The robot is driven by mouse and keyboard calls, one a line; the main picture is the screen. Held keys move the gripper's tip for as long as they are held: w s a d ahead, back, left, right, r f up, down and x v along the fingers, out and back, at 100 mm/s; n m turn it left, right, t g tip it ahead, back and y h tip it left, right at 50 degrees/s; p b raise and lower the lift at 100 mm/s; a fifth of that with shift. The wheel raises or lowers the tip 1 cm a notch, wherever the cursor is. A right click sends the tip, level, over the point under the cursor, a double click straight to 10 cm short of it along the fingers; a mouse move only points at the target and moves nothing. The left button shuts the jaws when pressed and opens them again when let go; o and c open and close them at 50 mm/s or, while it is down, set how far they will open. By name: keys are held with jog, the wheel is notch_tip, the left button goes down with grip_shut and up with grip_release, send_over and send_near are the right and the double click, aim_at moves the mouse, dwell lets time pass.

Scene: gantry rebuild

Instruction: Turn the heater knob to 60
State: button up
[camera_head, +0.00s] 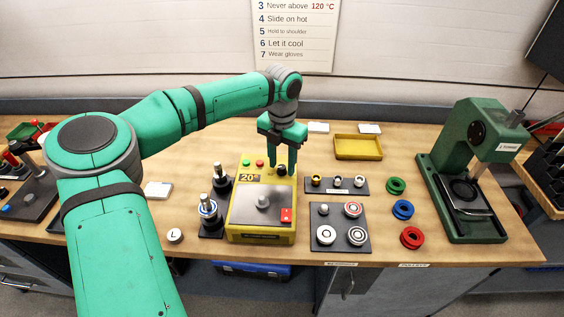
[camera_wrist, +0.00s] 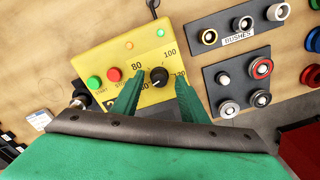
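The yellow heater (camera_head: 262,237) stands on the bench. Its black knob (camera_wrist: 158,75) is on the panel, among printed numbers of which 80, 100 and 120 are readable. The number below left is partly covered. A pale mark shows near the knob's lower edge; I cannot tell its exact setting. The display in the head view (camera_head: 249,177) reads about 20. My gripper (camera_head: 281,167) points down over the knob. In the wrist view its green fingers (camera_wrist: 158,80) are open, one on each side of the knob. I cannot tell whether they touch it.
Green and red buttons (camera_wrist: 103,79) sit left of the knob. A bushes tray (camera_head: 340,186) and a parts tray (camera_head: 340,240) lie to the right, then coloured rings (camera_head: 403,209) and a green press (camera_head: 463,170). Posts (camera_head: 209,208) stand on the left.

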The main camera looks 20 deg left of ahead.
aim_at(282, 167)
jog(key=shift+r, duration=0.1)
notch_tip(282, 167, up, 11)
jog(key=shift+f, duration=0.2)
dwell(0.5)
dwell(0.4)
